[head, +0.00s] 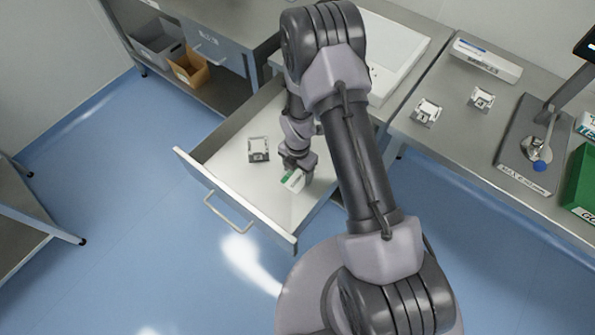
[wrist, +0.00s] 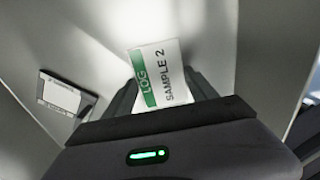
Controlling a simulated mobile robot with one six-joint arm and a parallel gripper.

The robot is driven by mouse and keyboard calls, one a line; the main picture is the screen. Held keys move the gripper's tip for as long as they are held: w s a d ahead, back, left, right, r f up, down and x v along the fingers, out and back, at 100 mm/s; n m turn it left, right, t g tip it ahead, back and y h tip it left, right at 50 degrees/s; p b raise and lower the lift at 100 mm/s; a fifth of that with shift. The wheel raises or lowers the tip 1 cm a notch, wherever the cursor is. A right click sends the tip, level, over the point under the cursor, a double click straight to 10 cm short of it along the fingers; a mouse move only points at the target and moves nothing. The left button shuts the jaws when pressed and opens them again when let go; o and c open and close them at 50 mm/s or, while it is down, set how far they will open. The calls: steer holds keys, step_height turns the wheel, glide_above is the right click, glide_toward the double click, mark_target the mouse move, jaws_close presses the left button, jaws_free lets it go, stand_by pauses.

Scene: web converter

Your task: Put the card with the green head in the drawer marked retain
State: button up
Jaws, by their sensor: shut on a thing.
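The card with the green head (head: 293,181) is in my gripper (head: 297,168), over the inside of an open drawer (head: 225,165). In the wrist view the card (wrist: 165,75) stands between the two dark fingers, its green band reading "LOG" and its white part "SAMPLE 2". My gripper (wrist: 162,92) is shut on it. I cannot tell whether the card touches the drawer floor. The drawer's marking does not show; its front faces away from the head camera.
A small metal-and-white item (head: 258,149) lies in the drawer, left of my gripper; it also shows in the wrist view (wrist: 66,96). Similar items (head: 426,111) and a white box (head: 487,60) are on the right bench. Drawer walls surround my gripper.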

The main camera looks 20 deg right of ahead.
steer(key=o, duration=1.3)
step_height(320, 180, up, 12)
steer(key=p, duration=0.4)
step_height(320, 180, up, 15)
steer(key=m+t, duration=0.2)
steer(key=m, duration=0.6)
glide_above(298, 176)
steer(key=s+a+r+m+t, duration=0.1)
steer(key=s+r+m, duration=0.5)
steer(key=m, duration=0.1)
steer(key=s+a+r+m+t+y, duration=0.1)
steer(key=s+r+m, duration=0.5)
steer(key=r+m, duration=0.1)
steer(key=s+a+r+m+t+y, duration=0.1)
steer(key=s+a+r+m, duration=0.1)
steer(key=s+r+m, duration=0.4)
steer(key=shift+s+r+m+t, duration=0.4)
steer(key=shift+s+m, duration=0.15)
steer(key=shift+m, duration=0.25)
